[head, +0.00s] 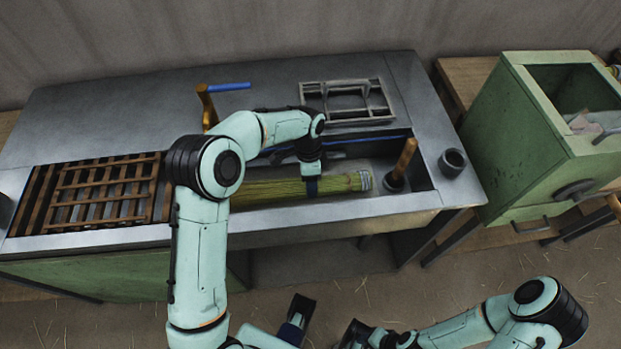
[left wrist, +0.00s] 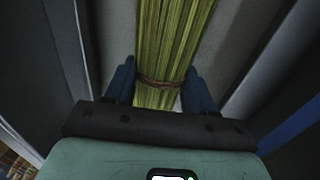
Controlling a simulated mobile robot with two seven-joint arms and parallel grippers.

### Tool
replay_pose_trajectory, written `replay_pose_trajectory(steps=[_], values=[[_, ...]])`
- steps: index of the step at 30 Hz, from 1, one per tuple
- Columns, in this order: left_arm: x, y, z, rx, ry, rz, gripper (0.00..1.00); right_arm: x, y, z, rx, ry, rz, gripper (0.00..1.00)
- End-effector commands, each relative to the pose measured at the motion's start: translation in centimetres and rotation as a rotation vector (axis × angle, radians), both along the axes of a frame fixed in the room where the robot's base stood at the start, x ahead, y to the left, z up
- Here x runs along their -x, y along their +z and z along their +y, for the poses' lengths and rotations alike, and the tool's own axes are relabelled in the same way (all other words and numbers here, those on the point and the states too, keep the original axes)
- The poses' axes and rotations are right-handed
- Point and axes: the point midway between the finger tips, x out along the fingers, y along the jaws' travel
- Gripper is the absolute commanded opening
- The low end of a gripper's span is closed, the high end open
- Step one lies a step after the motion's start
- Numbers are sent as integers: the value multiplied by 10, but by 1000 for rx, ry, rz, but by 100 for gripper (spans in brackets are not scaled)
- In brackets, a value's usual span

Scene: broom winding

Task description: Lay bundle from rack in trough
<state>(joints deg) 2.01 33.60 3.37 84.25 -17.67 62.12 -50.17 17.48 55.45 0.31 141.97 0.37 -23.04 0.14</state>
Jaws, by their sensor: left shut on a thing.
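A long yellow-green bundle of stalks (head: 275,191) lies lengthwise in the metal trough (head: 405,205), with a pale band at its right end. My left gripper (head: 312,186) comes down from above and is shut on the bundle right of its middle. In the left wrist view, the bundle (left wrist: 172,45) runs between the two blue fingers (left wrist: 160,88), with a brown tie around it. Whether its underside touches the trough floor is hidden. A slatted wooden rack (head: 105,190) is at the left of the bench. My right gripper (head: 355,334) is low at the bottom edge; its jaws are unclear.
A brown-handled tool (head: 402,162) stands at the trough's right end, beside a dark cup (head: 452,161). A grey metal frame (head: 347,103) and a blue-and-orange handled tool (head: 207,103) are behind. A green box (head: 530,140) stands right. The bench's back left is clear.

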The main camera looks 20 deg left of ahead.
Motion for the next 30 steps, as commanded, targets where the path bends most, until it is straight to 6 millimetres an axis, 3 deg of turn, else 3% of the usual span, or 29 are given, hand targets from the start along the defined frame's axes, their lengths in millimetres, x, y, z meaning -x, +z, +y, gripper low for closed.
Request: replay_pose_trajectory(steps=[12,13,15,25,30], values=[[0,0,0,1,0,-1,23,0,0,0,-1,0,-2,38],[0,0,0,1,0,-1,61,0,0,0,-1,0,-1,38],[0,0,0,1,0,-1,84,0,0,0,-1,0,0,38],[-1,2,0,0,0,-1,84,0,1,0,0,0,0,38],[-5,21,2,0,1,-5,84,1,3,0,-1,1,3,38]])
